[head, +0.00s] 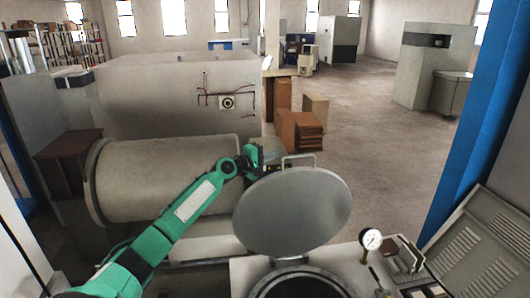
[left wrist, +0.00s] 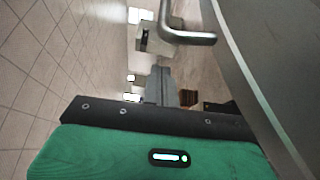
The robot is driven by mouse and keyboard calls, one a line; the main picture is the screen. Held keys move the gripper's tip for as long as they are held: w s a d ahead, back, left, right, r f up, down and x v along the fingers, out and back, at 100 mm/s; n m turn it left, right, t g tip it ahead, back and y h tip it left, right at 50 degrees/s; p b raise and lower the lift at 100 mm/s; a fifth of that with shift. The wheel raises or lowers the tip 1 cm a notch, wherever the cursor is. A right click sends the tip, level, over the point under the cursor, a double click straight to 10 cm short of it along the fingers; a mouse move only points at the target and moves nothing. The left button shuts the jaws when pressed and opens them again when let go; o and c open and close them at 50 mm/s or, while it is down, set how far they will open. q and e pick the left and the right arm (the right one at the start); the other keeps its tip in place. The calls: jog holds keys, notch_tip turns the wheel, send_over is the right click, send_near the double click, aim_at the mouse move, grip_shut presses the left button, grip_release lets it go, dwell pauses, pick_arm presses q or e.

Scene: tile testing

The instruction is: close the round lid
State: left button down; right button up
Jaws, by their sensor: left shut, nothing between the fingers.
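The round lid (head: 293,212) is a grey disc that stands tilted up behind the dark round opening (head: 300,287) at the bottom of the head view. Its bar handle (head: 298,157) sticks up at its top edge. My left gripper (head: 270,160) is behind the lid's upper left edge, close to the handle, and is shut and empty. In the left wrist view the lid (left wrist: 285,70) fills the right side and the metal handle (left wrist: 188,37) shows at the top, apart from my green and black gripper body. My right gripper is out of view.
A large horizontal cylinder (head: 165,175) lies to the left, under and behind my left arm. A pressure gauge (head: 370,240) stands right of the opening, near a slatted grey panel (head: 485,250). A blue post (head: 490,130) rises at the right. Brown boxes (head: 300,130) stand on the floor behind.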

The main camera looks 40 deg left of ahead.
pick_arm(q)
jog(key=s+d+p, duration=0.1)
jog(key=d+p, duration=0.1)
jog(key=shift+s+d+r, duration=0.1)
jog(key=shift+s+d, duration=0.25)
jog(key=shift+s, duration=0.05)
